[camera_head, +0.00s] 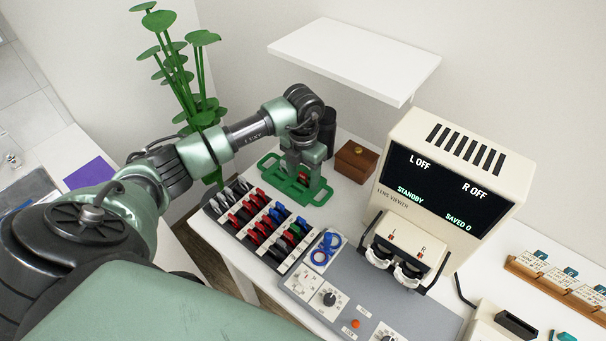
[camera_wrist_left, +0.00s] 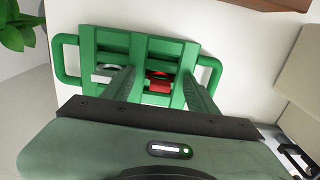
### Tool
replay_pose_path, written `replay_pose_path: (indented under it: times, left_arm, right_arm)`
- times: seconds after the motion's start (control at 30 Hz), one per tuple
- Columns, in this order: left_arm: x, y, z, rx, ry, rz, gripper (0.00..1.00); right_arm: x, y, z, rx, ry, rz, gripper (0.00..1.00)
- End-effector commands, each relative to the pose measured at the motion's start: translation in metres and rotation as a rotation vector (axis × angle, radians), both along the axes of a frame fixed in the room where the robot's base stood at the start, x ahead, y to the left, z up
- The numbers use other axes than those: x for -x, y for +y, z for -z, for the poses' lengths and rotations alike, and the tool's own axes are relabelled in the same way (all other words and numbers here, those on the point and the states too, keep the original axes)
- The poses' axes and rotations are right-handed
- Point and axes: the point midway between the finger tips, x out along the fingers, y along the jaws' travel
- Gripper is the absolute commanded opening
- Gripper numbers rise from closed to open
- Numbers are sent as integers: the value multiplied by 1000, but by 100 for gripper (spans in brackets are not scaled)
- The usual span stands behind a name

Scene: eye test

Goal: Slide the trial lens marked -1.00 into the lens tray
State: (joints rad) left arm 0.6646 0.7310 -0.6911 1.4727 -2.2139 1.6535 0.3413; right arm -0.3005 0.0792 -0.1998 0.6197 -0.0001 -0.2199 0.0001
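The green lens tray (camera_head: 289,192), with a loop handle at each end, lies on the white table. It also shows in the left wrist view (camera_wrist_left: 110,42). My left gripper (camera_head: 303,172) points down over the tray, its fingers apart. A red-rimmed trial lens (camera_wrist_left: 159,76) is in the tray between the fingers, with a visible gap on each side. A pale ring-like thing (camera_wrist_left: 107,70) shows beside the left finger. The lens's marking cannot be read. More lenses with red, blue, green and pale rims stand in a lens case (camera_head: 262,222). My right gripper is not in view.
A lens viewer (camera_head: 414,195) reads "L OFF", "R OFF", "STANDBY", "SAVED 0". A brown box (camera_head: 354,162) and a black cylinder (camera_head: 328,128) stand behind the tray. Blue rings (camera_head: 325,248) lie beside the case. A white shelf (camera_head: 355,58) overhangs the back.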

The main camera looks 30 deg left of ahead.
Motion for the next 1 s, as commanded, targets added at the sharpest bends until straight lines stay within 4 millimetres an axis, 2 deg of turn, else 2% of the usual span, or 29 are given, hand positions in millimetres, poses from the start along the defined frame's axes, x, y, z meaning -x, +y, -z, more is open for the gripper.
replay_pose_path:
  times: [0.17,0.4,0.53,0.7,1.0]
  left_arm:
    - [-1,0,-13,-1,-3,0,58]
    - [-1,1,-54,-2,-4,1,58]
    - [-1,1,-70,-1,-2,0,58]
    - [0,0,-78,0,0,0,58]
    - [0,0,-78,0,0,0,58]
  right_arm:
    - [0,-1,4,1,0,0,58]
    - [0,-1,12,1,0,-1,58]
    - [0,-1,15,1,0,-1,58]
    - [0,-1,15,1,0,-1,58]
    - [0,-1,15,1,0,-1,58]
